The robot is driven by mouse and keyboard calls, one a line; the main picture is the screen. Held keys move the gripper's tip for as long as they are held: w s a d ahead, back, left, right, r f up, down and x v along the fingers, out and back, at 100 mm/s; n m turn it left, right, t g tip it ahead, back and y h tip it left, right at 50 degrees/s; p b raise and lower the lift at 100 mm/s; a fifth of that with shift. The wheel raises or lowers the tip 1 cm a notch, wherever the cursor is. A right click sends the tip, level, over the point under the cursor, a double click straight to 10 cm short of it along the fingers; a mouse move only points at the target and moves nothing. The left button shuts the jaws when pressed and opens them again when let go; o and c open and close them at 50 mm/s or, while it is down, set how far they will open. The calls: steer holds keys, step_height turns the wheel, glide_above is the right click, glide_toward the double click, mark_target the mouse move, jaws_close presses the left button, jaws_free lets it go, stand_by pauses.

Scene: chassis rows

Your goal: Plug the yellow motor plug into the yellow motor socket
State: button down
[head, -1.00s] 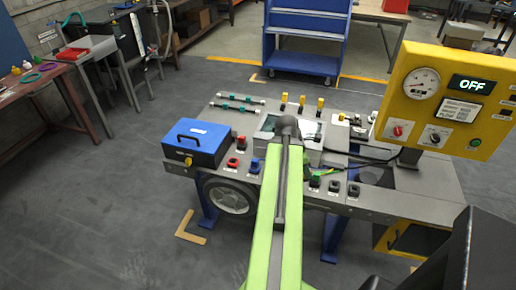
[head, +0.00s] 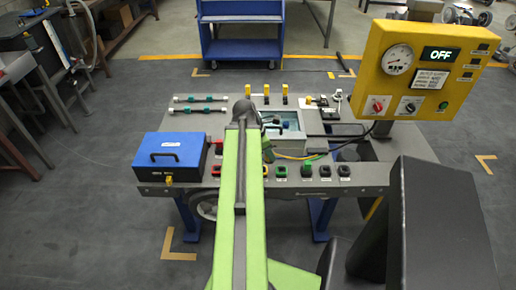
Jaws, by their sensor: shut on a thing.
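My green arm reaches away over the bench, and its dark wrist hides most of my gripper (head: 267,153). Only a dark part shows to the right of the arm. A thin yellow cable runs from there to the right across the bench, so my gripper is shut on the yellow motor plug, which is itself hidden. A small yellow fitting (head: 168,180) shows low on the front of the blue box (head: 172,152); I cannot tell whether it is the yellow motor socket. Red, green and black connectors (head: 307,166) line the front edge, some behind my arm.
The grey bench (head: 365,178) also carries an open, light-framed box (head: 292,124), teal-ended rods (head: 201,98) and yellow-topped posts (head: 285,93). A yellow control panel (head: 421,67) reading OFF stands at the right. A blue trolley (head: 240,30) stands behind.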

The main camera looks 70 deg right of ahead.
steer(key=shift+s+d, duration=0.1)
steer(key=shift+s, duration=0.05)
steer(key=w+d+f+b, duration=0.1)
steer(key=f+b, duration=0.1)
steer(key=w+d+f+b, duration=0.1)
steer(key=w+f+b, duration=0.1)
steer(key=f+b, duration=0.1)
steer(key=w+d+f+b, duration=0.1)
steer(key=f+b, duration=0.2)
steer(key=shift+w+f, duration=0.15)
steer(key=shift+f+b, duration=1.35)
steer(key=shift+b, duration=0.15)
stand_by(0.6)
steer(key=c, duration=1.2)
jaws_free()
steer(key=shift+r, duration=0.1)
steer(key=shift+o, duration=0.2)
